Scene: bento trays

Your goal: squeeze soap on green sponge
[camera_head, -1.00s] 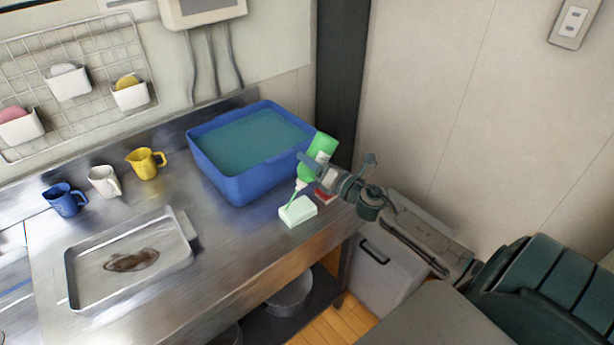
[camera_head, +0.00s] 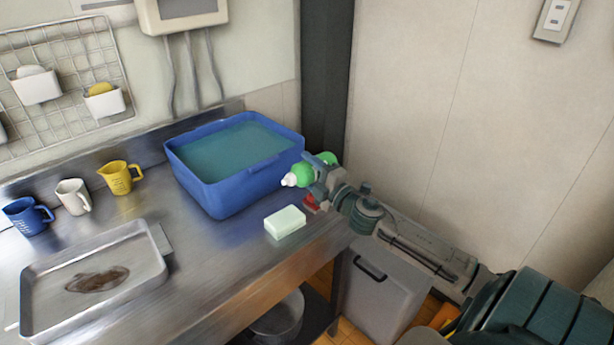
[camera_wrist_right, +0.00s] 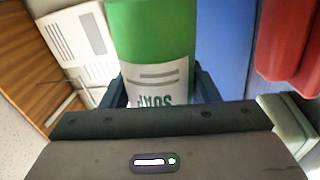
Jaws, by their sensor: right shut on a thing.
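My right gripper (camera_head: 320,174) is shut on a green soap bottle (camera_head: 303,174) with a white nozzle, held above the counter near the right corner of the blue tub. The bottle lies nearly level, its nozzle pointing left. In the right wrist view the bottle (camera_wrist_right: 150,35) sits between the fingers, with part of its "SOAP" label showing. The pale green sponge (camera_head: 285,222) lies on the counter below and left of the bottle, apart from it. No soap can be made out on the sponge at this size. My left gripper is not in view.
A blue tub (camera_head: 232,198) of water stands behind the sponge. A red object (camera_head: 311,204) lies under my right gripper. A metal tray (camera_head: 95,315) with a brown stain and several cups, one a yellow cup (camera_head: 118,178), are at left. The counter's front edge is close to the sponge.

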